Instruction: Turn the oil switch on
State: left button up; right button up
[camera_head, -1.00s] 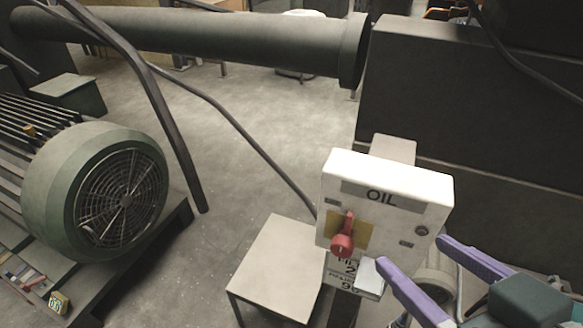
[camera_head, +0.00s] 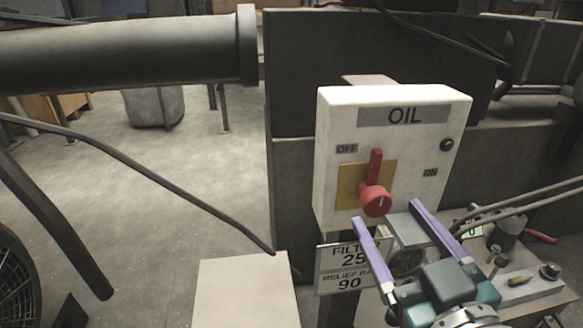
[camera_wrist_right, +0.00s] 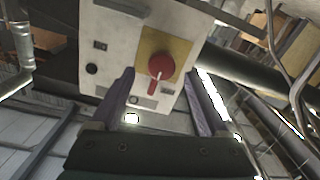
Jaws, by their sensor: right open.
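The oil switch box (camera_head: 335,135) is white with an OIL label. A red rotary knob (camera_head: 376,198) sits on a yellow plate (camera_head: 348,187), with OFF at its upper left and ON at its right. The knob's handle points straight up. My right gripper (camera_head: 388,212), with purple fingers, is open just below and in front of the knob. In the right wrist view the red knob (camera_wrist_right: 161,66) shows ahead, between the two open fingers (camera_wrist_right: 163,84). The fingers appear apart from the knob. My left gripper is out of view.
A sign with FILTER and RELIEF text (camera_head: 340,268) hangs below the box. A pale flat-topped block (camera_head: 245,290) stands at lower left. A large grey pipe (camera_head: 120,55) crosses the upper left. A bench with fittings (camera_head: 520,285) is at lower right.

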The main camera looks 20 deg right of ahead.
aim_at(380, 207)
jog(key=x, duration=0.4)
jog(key=shift+w, duration=0.2)
jog(key=shift+a, duration=0.1)
grip_shut()
dwell(0.4)
